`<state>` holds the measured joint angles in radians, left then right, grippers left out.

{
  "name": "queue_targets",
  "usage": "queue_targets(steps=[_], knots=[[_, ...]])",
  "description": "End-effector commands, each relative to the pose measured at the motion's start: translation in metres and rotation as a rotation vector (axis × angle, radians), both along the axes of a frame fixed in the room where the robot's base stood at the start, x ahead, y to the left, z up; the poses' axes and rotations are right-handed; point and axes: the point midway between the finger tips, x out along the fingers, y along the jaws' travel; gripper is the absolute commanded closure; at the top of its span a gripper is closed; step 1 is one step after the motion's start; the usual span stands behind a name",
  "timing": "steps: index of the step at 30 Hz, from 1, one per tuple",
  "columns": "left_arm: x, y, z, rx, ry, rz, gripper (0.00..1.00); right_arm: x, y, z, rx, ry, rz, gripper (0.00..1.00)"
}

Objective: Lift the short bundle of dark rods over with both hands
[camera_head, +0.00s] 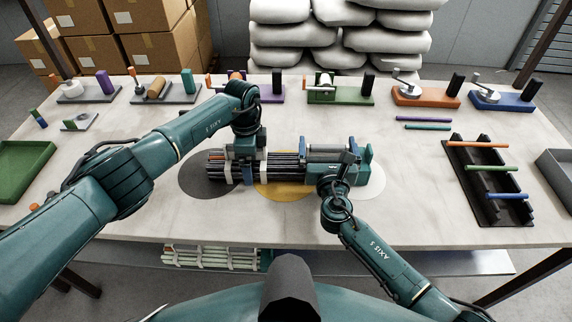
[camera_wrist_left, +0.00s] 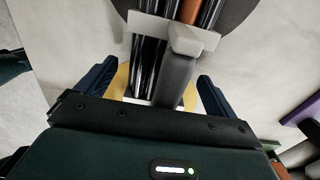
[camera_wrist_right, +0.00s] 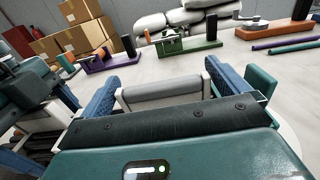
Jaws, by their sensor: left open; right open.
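The bundle of dark rods (camera_head: 216,170) lies lengthwise on the table, with a few orange-brown rods among them and pale brackets around it. My left gripper (camera_head: 246,172) is over its left part. In the left wrist view, its open blue fingers stand either side of the rods (camera_wrist_left: 150,52) and a grey handle bar (camera_wrist_left: 177,78). My right gripper (camera_head: 338,172) is at the right end. In the right wrist view, its open fingers stand either side of a grey bar on white supports (camera_wrist_right: 160,92). Contact at either hand cannot be told.
A dark disc (camera_head: 186,183) and a yellow disc (camera_head: 275,192) show under the bundle. A black rack (camera_head: 480,185) with coloured rods stands at right, a green tray (camera_head: 22,172) at left. Several fixtures line the back edge. The front table strip is clear.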

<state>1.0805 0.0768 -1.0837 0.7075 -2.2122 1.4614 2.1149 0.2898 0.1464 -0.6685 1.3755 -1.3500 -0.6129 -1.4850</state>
Motion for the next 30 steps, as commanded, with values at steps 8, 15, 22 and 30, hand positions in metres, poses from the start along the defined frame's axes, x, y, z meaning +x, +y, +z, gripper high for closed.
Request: queue_targets(steps=[8, 15, 22, 30], knots=[[0.0, -0.0001, 0.0002, 0.0, 0.0, 0.0, 0.24, -0.0004, 0.0, -0.0003, 0.0, 0.0, 0.0, 0.18], [0.0, 0.0, 0.0003, 0.0, 0.0, 0.0, 0.44, -0.0006, 0.0, -0.0004, 0.0, 0.001, 0.0, 0.38], [0.0001, 0.0002, 0.0004, 0.0, 0.0, 0.0, 0.63, -0.0007, -0.0001, -0.0006, 0.0, 0.001, 0.0, 0.56], [0.0008, -0.0001, 0.0023, -0.001, -0.002, 0.0, 0.85, -0.0003, 0.0002, 0.0017, 0.0, -0.002, 0.0, 0.59]])
